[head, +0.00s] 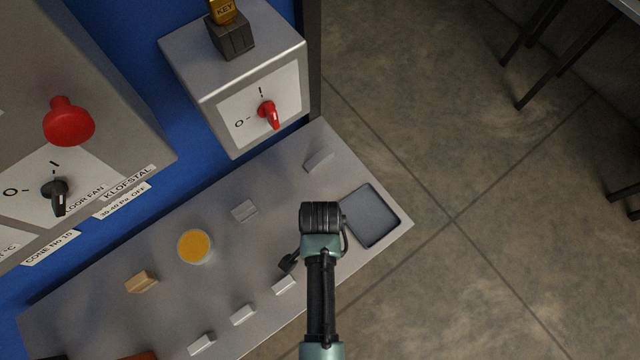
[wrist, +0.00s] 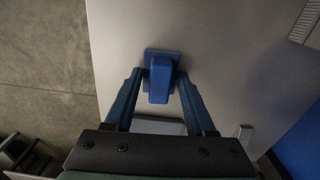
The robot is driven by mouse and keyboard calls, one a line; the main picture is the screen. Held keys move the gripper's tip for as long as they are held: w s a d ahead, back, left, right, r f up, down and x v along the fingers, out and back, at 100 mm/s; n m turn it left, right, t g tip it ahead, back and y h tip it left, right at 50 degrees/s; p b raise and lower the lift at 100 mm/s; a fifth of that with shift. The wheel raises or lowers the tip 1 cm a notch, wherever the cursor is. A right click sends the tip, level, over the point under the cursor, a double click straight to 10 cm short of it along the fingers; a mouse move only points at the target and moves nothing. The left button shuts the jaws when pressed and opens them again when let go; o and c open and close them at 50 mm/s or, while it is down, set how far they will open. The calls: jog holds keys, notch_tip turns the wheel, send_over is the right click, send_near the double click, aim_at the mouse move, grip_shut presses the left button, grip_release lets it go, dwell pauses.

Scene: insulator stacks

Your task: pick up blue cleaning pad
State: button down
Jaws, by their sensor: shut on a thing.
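The blue cleaning pad (wrist: 160,78) shows in the wrist view as a blue block with a raised grip on a wider base. My gripper (wrist: 160,88) has one finger on each side of this grip and is shut on it. The pad is over the grey shelf (wrist: 225,65); I cannot tell whether it touches the surface. In the head view my arm hides the pad, and only a dark part of my gripper (head: 289,262) shows beside the arm.
A dark shallow tray (head: 372,216) lies at the shelf's right end. An orange-topped round container (head: 195,246), a tan block (head: 141,282), a grey block (head: 244,210) and several pale blocks (head: 243,315) stand on the shelf. Switch boxes (head: 240,75) are on the blue wall behind.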

notch_tip(320, 180, up, 10)
dwell(0.6)
